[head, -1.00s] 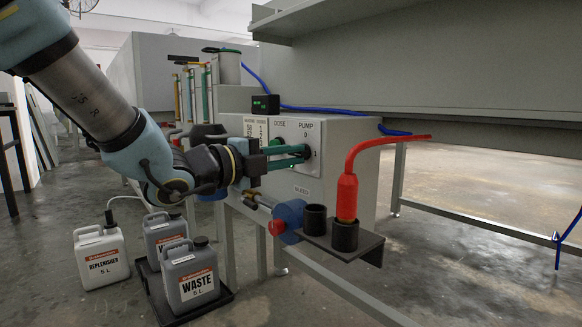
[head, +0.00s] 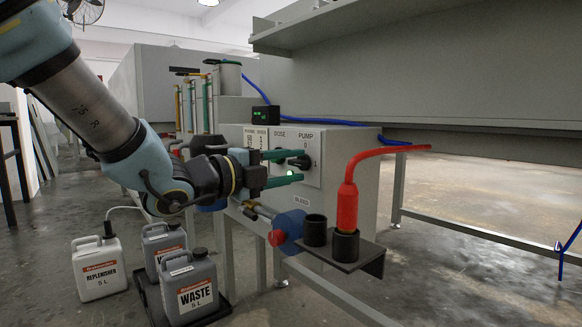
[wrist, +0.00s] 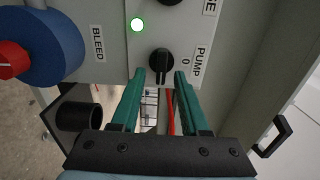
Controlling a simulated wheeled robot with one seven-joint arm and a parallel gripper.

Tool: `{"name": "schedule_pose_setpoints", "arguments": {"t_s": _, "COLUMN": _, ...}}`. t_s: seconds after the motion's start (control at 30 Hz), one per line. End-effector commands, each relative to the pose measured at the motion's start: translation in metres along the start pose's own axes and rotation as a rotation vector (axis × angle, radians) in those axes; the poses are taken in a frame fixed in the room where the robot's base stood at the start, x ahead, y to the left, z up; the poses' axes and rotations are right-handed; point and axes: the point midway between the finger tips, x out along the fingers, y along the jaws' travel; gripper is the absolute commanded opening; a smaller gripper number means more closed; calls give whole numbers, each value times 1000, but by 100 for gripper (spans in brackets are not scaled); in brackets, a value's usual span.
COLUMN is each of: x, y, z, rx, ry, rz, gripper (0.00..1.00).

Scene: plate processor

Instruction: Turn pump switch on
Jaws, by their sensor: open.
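The pump switch is a black rotary knob (head: 300,161) on the light panel under the PUMP label, and it also shows in the wrist view (wrist: 162,64). Its bar lies across the panel, at right angles to the direction of the 0 mark. My gripper (head: 304,168) is open in front of the panel. In the wrist view its two green fingers (wrist: 160,74) are apart, with tips just short of the knob on either side and nothing between them. A lit green lamp (wrist: 137,24) is beside the knob.
A blue bleed valve with a red knob (head: 279,233) projects below the panel. A red hose nozzle (head: 347,202) stands in a black holder at the right. The DOSE knob (head: 279,155) is left of the pump switch. Jugs (head: 190,288) stand on the floor.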

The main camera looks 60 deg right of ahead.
Motion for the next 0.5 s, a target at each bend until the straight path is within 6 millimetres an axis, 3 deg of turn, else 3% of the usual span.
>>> {"name": "schedule_pose_setpoints", "arguments": {"t_s": 0.23, "x": -9, "y": -2, "z": 1, "rx": 1, "ry": -2, "rz": -1, "gripper": 45}}
{"name": "schedule_pose_setpoints", "arguments": {"t_s": 0.5, "x": -59, "y": -4, "z": 1, "rx": 0, "ry": -4, "rz": 1, "gripper": 45}}
